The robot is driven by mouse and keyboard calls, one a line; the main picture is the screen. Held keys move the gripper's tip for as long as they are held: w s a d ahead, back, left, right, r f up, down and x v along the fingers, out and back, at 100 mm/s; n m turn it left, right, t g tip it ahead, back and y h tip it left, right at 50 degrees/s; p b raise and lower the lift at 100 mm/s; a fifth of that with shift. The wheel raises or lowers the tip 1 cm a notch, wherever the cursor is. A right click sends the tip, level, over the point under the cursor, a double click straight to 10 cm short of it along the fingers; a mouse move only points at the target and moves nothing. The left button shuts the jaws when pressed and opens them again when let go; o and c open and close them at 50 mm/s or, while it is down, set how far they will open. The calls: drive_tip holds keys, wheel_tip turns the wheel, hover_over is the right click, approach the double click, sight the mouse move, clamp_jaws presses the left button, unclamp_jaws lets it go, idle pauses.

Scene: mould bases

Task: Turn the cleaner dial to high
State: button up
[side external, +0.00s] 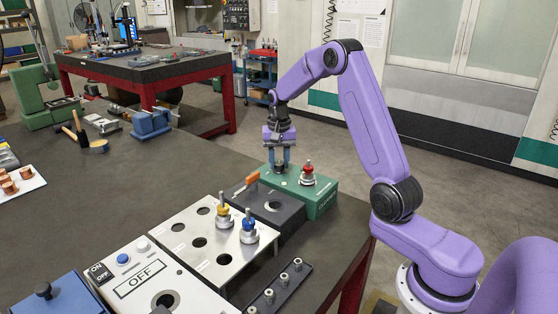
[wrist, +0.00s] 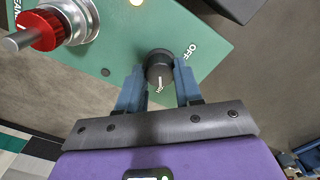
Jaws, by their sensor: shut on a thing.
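The cleaner box is a green block (side external: 322,203) at the table's right edge, also filling the upper wrist view (wrist: 110,52). Its dial is a round black knob (wrist: 158,64) with a pale pointer mark on its face. White letters reading OFF stand beside the dial, to its upper right in the wrist view. My gripper (side external: 280,167) points down at the box, and its two blue fingers (wrist: 159,84) are closed on either side of the dial. Other dial position labels are not readable.
A red-topped metal fitting (side external: 308,173) stands on the box close to the dial, also in the wrist view (wrist: 45,30). A dark block (side external: 266,203) with an orange lever and a white panel (side external: 205,240) with yellow and blue fittings sit to the left.

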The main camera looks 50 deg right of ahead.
sight(279, 163)
drive_tip(key=shift+m, duration=0.5)
drive_tip(key=o, duration=1)
wheel_tip(279, 163, up, 18)
drive_tip(key=shift+f, duration=0.25)
